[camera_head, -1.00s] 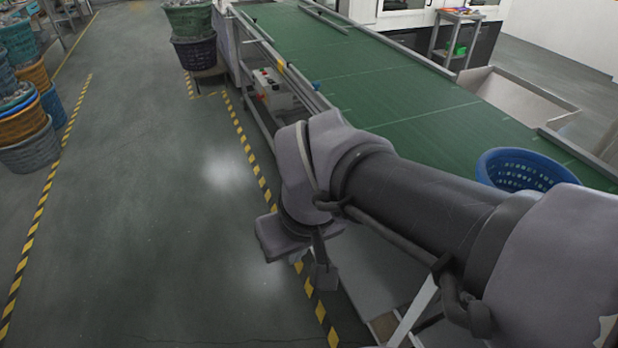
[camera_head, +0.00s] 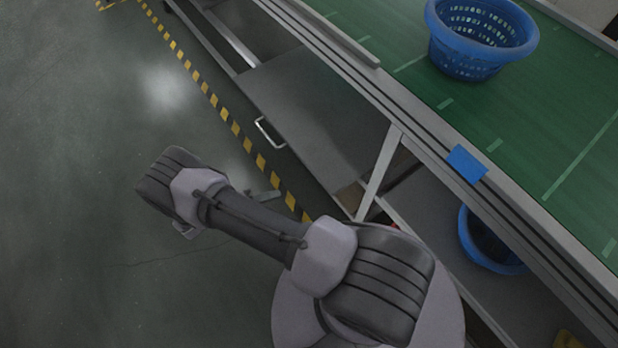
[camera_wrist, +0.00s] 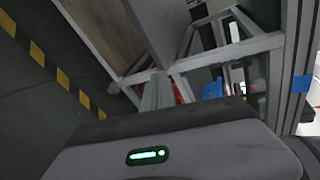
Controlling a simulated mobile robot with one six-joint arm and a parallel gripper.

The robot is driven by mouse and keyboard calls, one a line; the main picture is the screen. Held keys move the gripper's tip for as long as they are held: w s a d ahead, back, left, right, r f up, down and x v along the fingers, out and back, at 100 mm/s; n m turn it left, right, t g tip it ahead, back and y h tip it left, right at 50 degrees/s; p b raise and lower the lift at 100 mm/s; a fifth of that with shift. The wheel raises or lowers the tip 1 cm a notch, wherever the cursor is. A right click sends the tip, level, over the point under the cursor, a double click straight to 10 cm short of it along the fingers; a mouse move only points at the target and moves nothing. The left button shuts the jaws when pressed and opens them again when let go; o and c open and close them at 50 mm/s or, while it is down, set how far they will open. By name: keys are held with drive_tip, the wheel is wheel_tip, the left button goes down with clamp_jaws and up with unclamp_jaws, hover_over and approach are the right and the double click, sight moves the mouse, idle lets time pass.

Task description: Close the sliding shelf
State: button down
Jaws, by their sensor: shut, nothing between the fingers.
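The sliding shelf (camera_head: 315,110) is a flat grey panel low beneath the green conveyor in the head view. It sticks out towards the striped floor tape, with a pale bar handle (camera_head: 268,132) on its aisle-side edge. My gripper (camera_wrist: 157,92) shows in the wrist view, with pale fingers together and empty beyond the dark housing with a green light. In the head view my arm reaches left over the floor, on the near side of the shelf. It mostly hides the gripper there, and I see no contact with the handle.
The conveyor (camera_head: 560,120) carries a blue basket (camera_head: 470,65). Another blue basket (camera_head: 490,255) sits on the lower level beneath it. A slanted frame leg (camera_head: 378,172) stands beside the shelf. Yellow-black tape (camera_head: 235,128) borders open floor on the left.

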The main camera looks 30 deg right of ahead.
wheel_tip(320, 180, down, 5)
drive_tip(key=s+d+n+t+h, duration=0.1)
drive_tip(key=s+d+n, duration=0.1)
drive_tip(key=n, duration=0.1)
drive_tip(key=b, duration=0.3)
approach(322, 183)
drive_tip(key=x, duration=0.6)
drive_tip(key=shift+w+d+f, duration=0.1)
drive_tip(key=shift+d+f, duration=0.15)
drive_tip(key=shift+f, duration=0.1)
